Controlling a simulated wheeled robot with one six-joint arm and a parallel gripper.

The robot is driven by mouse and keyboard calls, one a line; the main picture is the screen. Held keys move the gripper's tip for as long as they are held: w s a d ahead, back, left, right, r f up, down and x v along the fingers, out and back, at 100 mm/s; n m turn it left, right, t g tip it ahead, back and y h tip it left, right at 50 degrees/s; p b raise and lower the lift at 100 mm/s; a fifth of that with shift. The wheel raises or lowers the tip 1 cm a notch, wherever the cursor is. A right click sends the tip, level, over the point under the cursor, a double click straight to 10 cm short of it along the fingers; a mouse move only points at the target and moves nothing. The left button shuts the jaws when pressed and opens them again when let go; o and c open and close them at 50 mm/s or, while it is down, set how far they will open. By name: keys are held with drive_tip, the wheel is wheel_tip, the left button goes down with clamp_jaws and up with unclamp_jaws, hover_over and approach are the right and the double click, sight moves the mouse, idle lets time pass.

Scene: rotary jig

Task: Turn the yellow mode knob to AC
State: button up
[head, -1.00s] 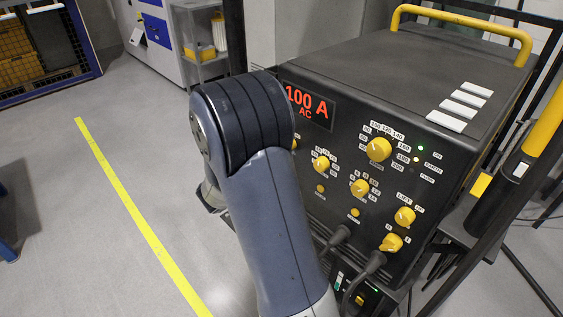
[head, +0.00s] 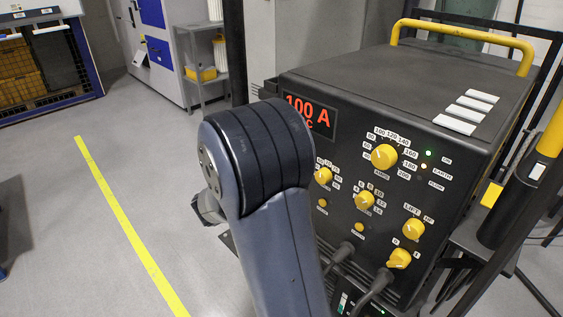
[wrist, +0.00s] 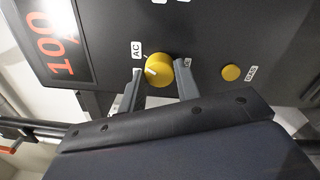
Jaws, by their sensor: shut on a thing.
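The yellow mode knob (wrist: 159,70) sits on the dark front panel in the wrist view, between the two grey fingers of my gripper (wrist: 160,85), which are shut on its sides. A white pointer mark on the knob faces left, towards the side of the AC label (wrist: 137,49). Another small label beside the right finger is partly covered. In the head view my arm hides the knob and my gripper. The red display (head: 308,110) reads 100 A, with its second line partly hidden.
The black power unit (head: 400,75) carries several other yellow knobs, including the large upper one (head: 384,157). A yellow button (wrist: 231,72) is right of the gripper in the wrist view. Cables plug in below. Open floor lies left.

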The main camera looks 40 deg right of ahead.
drive_tip(key=o, duration=1)
drive_tip(key=shift+a, duration=0.1)
drive_tip(key=a, duration=0.3)
drive_tip(key=s+a+p, duration=0.1)
drive_tip(key=a, duration=0.3)
drive_tip(key=a+p, duration=0.1)
drive_tip(key=a, duration=0.2)
drive_tip(key=shift+s+a+f, duration=0.2)
drive_tip(key=shift+s+f, duration=0.05)
drive_tip(key=shift+s, duration=0.15)
drive_tip(key=d, duration=0.3)
drive_tip(key=w+d+b, duration=0.1)
drive_tip(key=d, duration=0.6)
drive_tip(key=shift+w+d+r+b, duration=0.3)
drive_tip(key=shift+w+b, duration=0.1)
drive_tip(key=shift+a, duration=0.1)
